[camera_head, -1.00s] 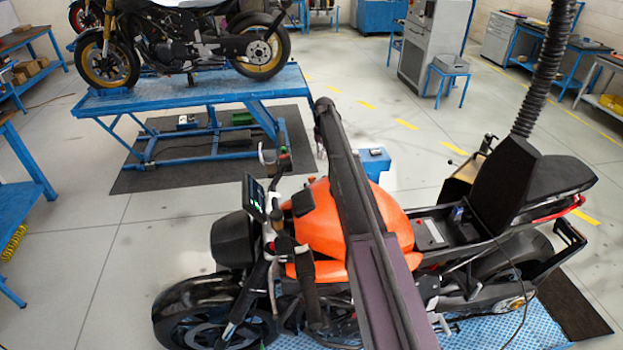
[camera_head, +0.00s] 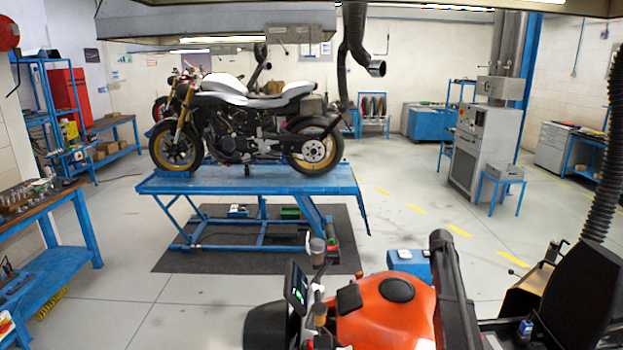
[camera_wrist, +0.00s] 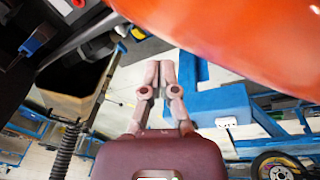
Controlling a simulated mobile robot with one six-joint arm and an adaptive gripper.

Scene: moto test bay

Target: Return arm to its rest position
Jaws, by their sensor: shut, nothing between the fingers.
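My gripper (camera_wrist: 161,70) shows in the wrist view with its two fingers side by side, shut and empty. It is close to the orange motorcycle's tank (camera_wrist: 235,30), which fills the upper right of that view; I see a gap between them in the picture. In the head view a dark link of my arm (camera_head: 453,295) stands in front of the right part of the orange tank (camera_head: 385,315). My gripper is not visible in the head view.
The blue box (camera_head: 408,265) is beyond the tank; it also shows in the wrist view (camera_wrist: 220,106). A black seat (camera_head: 583,290) and ribbed hose (camera_head: 607,170) are at right. A white-and-black motorcycle (camera_head: 240,120) stands on a blue lift (camera_head: 250,182).

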